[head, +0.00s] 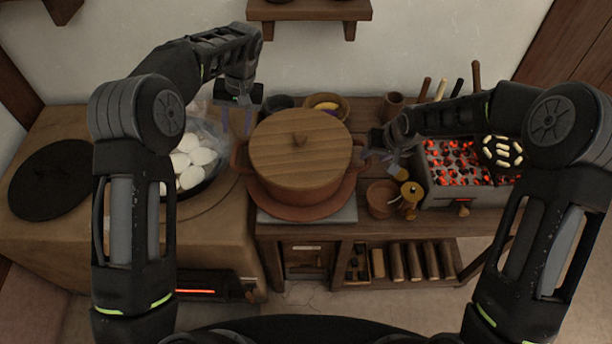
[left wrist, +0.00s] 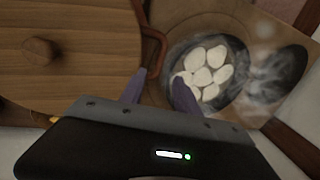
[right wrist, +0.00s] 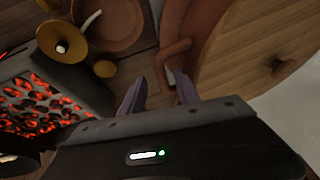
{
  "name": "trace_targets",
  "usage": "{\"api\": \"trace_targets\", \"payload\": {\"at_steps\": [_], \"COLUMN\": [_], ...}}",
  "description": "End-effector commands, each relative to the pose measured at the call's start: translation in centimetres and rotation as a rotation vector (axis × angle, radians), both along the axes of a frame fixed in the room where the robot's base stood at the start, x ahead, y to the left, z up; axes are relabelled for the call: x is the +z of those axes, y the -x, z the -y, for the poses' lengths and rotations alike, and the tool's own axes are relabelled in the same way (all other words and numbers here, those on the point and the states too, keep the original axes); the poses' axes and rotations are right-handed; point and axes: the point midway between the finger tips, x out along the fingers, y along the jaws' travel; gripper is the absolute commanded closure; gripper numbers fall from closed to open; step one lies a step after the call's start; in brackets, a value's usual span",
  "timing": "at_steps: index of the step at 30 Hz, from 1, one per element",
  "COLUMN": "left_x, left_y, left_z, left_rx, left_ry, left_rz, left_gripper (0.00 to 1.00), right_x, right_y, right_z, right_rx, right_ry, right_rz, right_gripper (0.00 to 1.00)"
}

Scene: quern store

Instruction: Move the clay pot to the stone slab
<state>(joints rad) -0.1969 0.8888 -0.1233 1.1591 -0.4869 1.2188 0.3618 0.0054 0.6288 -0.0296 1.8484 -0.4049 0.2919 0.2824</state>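The clay pot (head: 300,183) is reddish brown with a round wooden lid (head: 300,145) and two side handles. It stands upright on a round clay dish (head: 300,212), and a pale grey stone slab (head: 345,215) shows beneath the dish at the front. My left gripper (head: 237,121) is open and empty, above and behind the pot's left handle (head: 237,158); the handle also shows beyond its fingers in the left wrist view (left wrist: 155,45). My right gripper (head: 381,164) is open beside the right handle, which shows just ahead of its fingers in the right wrist view (right wrist: 174,52).
At left, a stove bears a steaming pan of white pieces (head: 193,163) and a dark round plate (head: 50,180). Bowls (head: 328,104) stand behind the pot.

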Motion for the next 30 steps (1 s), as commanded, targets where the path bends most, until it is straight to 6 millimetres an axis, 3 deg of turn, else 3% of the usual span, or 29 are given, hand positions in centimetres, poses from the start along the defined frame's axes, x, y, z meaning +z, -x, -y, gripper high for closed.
{"api": "trace_targets", "payload": {"at_steps": [3,9,30], "left_x": [0.0,0.0,0.0], "left_y": [0.0,0.0,0.0], "left_z": [0.0,0.0,0.0], "left_rx": [0.000,0.000,0.000], "left_ry": [0.000,0.000,0.000], "left_rz": [0.000,0.000,0.000], "left_gripper": [0.62,0.62,0.62], "right_x": [2.0,3.3,3.4], "right_y": [0.8,1.4,1.5], "right_z": [0.4,0.6,0.6], "right_rx": [0.000,0.000,0.000], "right_ry": [0.000,-0.001,0.000], "right_rz": [0.002,0.000,-0.001], "right_gripper": [0.62,0.62,0.62]}}
